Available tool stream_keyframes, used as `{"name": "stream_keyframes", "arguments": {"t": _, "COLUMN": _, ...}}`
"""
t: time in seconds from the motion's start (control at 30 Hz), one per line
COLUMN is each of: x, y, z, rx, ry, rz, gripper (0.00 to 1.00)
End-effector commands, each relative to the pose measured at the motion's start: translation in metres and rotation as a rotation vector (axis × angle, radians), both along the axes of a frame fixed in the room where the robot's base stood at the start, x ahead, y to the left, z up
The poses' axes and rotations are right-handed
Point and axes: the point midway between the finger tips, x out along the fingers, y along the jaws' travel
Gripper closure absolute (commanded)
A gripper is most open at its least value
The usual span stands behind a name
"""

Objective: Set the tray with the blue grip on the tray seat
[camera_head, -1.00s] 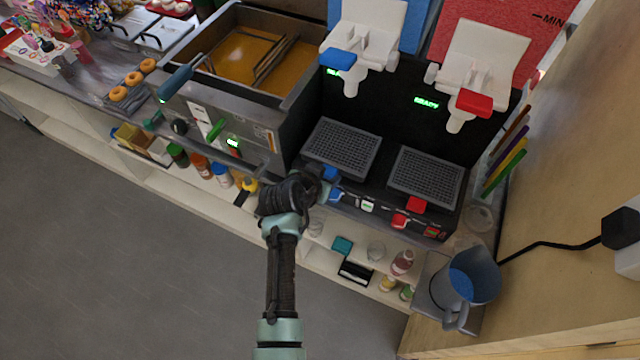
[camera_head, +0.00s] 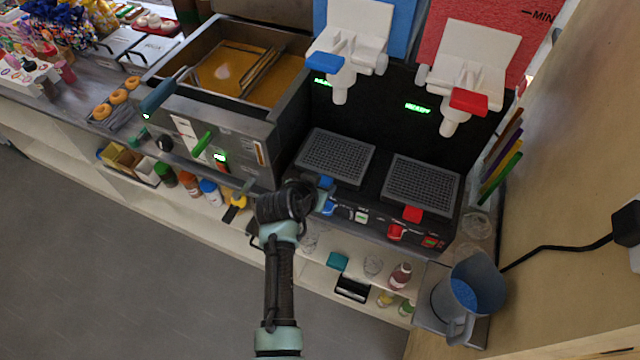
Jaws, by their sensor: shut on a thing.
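The tray with the blue grip (camera_head: 336,154) is a dark grey slatted drip tray under the left dispenser, below its blue lever. Its blue grip (camera_head: 326,182) points toward me at the tray's front edge. My gripper (camera_head: 317,190) is at this grip and shut on it; my dark wrist hides most of the fingers. The tray lies about level in the front of the black machine, in line with the neighbouring tray. The tray seat beneath it is hidden, so I cannot tell whether the tray is fully down on it.
A similar tray with a red grip (camera_head: 420,184) lies to the right. The white dispensers (camera_head: 345,50) hang above. A fryer (camera_head: 225,120) stands to the left. A jug with blue liquid (camera_head: 468,290) stands at the lower right. Bottles and glasses line the shelf below.

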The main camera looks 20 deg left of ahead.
Motion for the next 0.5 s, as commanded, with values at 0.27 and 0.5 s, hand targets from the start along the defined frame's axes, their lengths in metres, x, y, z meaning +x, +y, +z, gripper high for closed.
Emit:
{"name": "stream_keyframes", "arguments": {"t": 0.27, "x": -0.0002, "y": -0.0001, "z": -0.0018, "rx": 0.001, "ry": -0.001, "rz": -0.001, "gripper": 1.0}}
{"name": "stream_keyframes", "arguments": {"t": 0.5, "x": -0.0003, "y": 0.0, "z": -0.0018, "rx": 0.0, "ry": -0.001, "rz": 0.0, "gripper": 0.22}}
